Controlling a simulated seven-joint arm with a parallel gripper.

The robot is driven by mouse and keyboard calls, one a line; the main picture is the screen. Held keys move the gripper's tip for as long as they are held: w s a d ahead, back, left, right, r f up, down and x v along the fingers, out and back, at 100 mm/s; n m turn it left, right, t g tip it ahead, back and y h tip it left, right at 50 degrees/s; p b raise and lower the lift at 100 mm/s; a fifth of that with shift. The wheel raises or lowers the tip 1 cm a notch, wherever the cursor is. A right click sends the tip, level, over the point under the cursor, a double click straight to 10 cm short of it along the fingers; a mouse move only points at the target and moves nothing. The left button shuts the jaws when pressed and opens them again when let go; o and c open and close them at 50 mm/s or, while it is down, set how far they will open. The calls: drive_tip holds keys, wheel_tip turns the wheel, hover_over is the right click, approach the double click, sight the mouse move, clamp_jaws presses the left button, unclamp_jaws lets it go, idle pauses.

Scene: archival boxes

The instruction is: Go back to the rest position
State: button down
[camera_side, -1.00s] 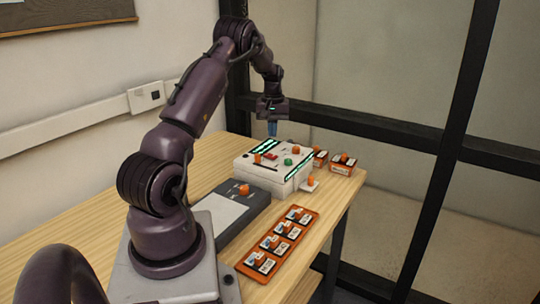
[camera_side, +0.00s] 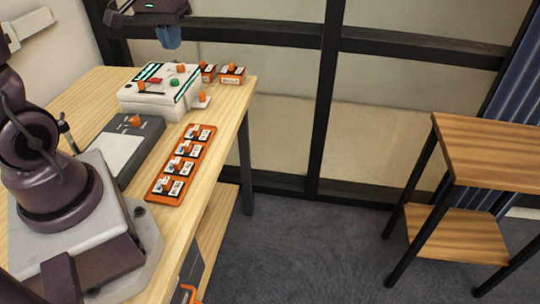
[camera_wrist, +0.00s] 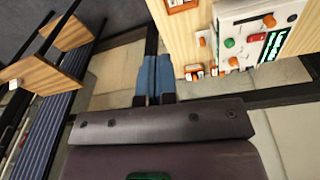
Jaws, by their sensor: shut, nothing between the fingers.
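My gripper (camera_side: 168,38) hangs at the top of the side view, above and behind the white control box, clear of the table. Its blue fingers are together with nothing between them; they also show in the wrist view (camera_wrist: 155,78). The white control box (camera_side: 160,98) has green lit strips, a red part, a green button and orange knobs. It stands on the wooden table and also shows in the wrist view (camera_wrist: 245,30). Most of my upper arm is outside the side view.
An orange tray (camera_side: 163,198) with several labelled pieces lies near the table's (camera_side: 222,128) right edge. A grey box (camera_side: 122,148) lies left of it. Small orange boxes (camera_side: 231,75) stand at the back corner. A wooden shelf stand (camera_side: 490,150) is at right. Black window bars (camera_side: 240,30) run behind.

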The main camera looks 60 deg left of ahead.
drive_tip(key=s+d+r+m+t, duration=0.2)
drive_tip(key=s+d+r+m, duration=0.1)
drive_tip(key=d, duration=0.5)
drive_tip(key=s+d+r+m+t, duration=0.2)
drive_tip(key=s+d+r+m, duration=0.1)
drive_tip(key=d, duration=0.5)
drive_tip(key=shift+s+d+m, duration=0.2)
drive_tip(key=shift+s+m, duration=0.3)
drive_tip(key=shift+s, duration=0.45)
